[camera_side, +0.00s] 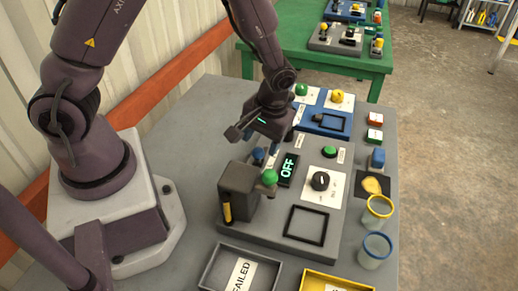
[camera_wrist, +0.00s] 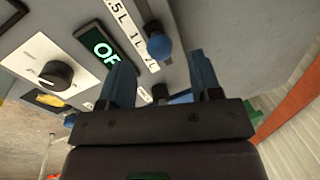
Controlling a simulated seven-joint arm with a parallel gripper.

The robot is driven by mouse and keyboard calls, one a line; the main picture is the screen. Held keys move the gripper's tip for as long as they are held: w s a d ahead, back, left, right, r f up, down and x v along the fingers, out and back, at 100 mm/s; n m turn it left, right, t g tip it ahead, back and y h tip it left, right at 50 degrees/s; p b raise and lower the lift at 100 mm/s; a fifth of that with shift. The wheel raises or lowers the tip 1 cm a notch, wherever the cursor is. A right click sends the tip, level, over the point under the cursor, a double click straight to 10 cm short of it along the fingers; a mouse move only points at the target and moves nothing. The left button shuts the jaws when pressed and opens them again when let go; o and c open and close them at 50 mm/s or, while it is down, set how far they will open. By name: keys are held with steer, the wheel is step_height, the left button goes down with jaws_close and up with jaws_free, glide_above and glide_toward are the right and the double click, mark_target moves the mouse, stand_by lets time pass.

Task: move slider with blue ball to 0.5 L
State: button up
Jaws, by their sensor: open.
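The slider's blue ball (camera_wrist: 159,45) stands on a dark stem beside a white scale strip (camera_wrist: 132,35) in the wrist view. The strip shows ".5 L" and "1 L" and more print that I cannot read. The ball is beside the strip past the ".5 L" print; its exact mark is unclear. In the side view the blue ball (camera_side: 258,154) is small and partly hidden by my gripper. My gripper (camera_wrist: 161,66) is open and empty, with the ball between the lines of its two blue fingers, ahead of the tips. In the side view my gripper (camera_side: 272,147) is low over the grey panel.
A lit OFF display (camera_side: 288,168) and a black knob (camera_side: 320,181) are beside the slider. A dark grey block with a green ball (camera_side: 269,177) stands in front. A blue panel (camera_side: 323,109) lies behind. Two jars, a yellow-rimmed jar (camera_side: 378,208) and a blue-rimmed jar (camera_side: 376,247), stand right.

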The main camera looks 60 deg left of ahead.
mark_target(259, 149)
steer(key=shift+s+a+f, duration=0.1)
steer(key=shift+a+f, duration=0.05)
steer(key=shift+f, duration=0.8)
steer(key=shift+s+a+f, duration=0.1)
steer(key=shift+a+f, duration=0.05)
steer(key=shift+f, duration=0.75)
